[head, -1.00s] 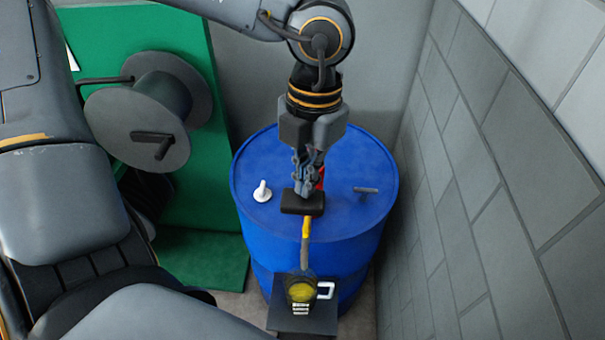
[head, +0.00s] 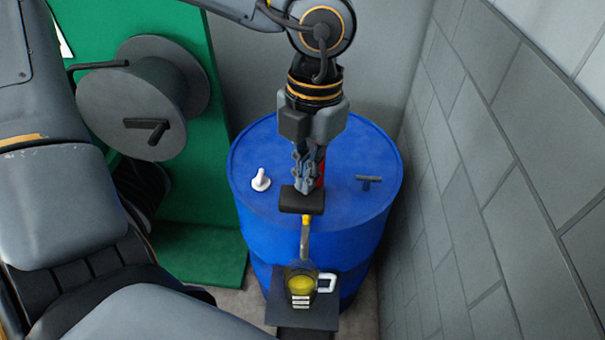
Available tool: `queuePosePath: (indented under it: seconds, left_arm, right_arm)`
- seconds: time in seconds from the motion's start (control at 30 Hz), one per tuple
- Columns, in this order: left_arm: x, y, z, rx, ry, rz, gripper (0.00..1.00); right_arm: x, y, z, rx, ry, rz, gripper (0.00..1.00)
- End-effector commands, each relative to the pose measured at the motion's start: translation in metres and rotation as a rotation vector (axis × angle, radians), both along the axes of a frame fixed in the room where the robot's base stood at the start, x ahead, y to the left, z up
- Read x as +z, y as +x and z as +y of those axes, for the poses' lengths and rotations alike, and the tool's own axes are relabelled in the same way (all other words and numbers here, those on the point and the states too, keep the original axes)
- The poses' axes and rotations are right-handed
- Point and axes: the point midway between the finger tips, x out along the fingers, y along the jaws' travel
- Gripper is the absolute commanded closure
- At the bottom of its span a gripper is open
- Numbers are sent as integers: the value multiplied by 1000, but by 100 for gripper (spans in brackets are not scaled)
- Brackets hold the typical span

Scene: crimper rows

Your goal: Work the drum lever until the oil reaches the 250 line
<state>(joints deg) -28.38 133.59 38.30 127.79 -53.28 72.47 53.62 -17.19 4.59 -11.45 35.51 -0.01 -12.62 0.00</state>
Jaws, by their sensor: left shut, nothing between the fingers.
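A blue drum (head: 350,215) stands by the grey wall. My left gripper (head: 304,188) comes down over the drum top, shut and empty, its fingertips at the black lever handle (head: 301,203). I cannot tell whether they press on it. Part of a red piece (head: 319,174) shows behind the fingers. A spout with a yellow part (head: 306,222) runs from under the handle down to a clear jug (head: 300,280) holding yellow oil, with a white handle (head: 327,283). The jug stands on a dark stand (head: 318,312). Its level lines are too small to read. My right gripper is not in view.
A white fitting (head: 261,179) and a grey T-shaped fitting (head: 369,180) stick up from the drum top on either side of the lever. A grey reel (head: 125,110) stands before a green panel (head: 195,190) at left. A block wall (head: 500,200) closes the right side.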

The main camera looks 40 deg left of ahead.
Motion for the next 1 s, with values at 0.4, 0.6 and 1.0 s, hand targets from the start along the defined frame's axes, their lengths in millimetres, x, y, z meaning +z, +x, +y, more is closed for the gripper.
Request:
queuePosePath:
  seconds: [0.4,0.6,1.0]
  left_arm:
    - [10,29,0,3,2,-3,100]
    - [12,31,-1,1,0,0,100]
    - [46,34,-1,2,1,-4,100]
  right_arm:
    - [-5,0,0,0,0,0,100]
    - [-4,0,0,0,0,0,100]
    - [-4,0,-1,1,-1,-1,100]
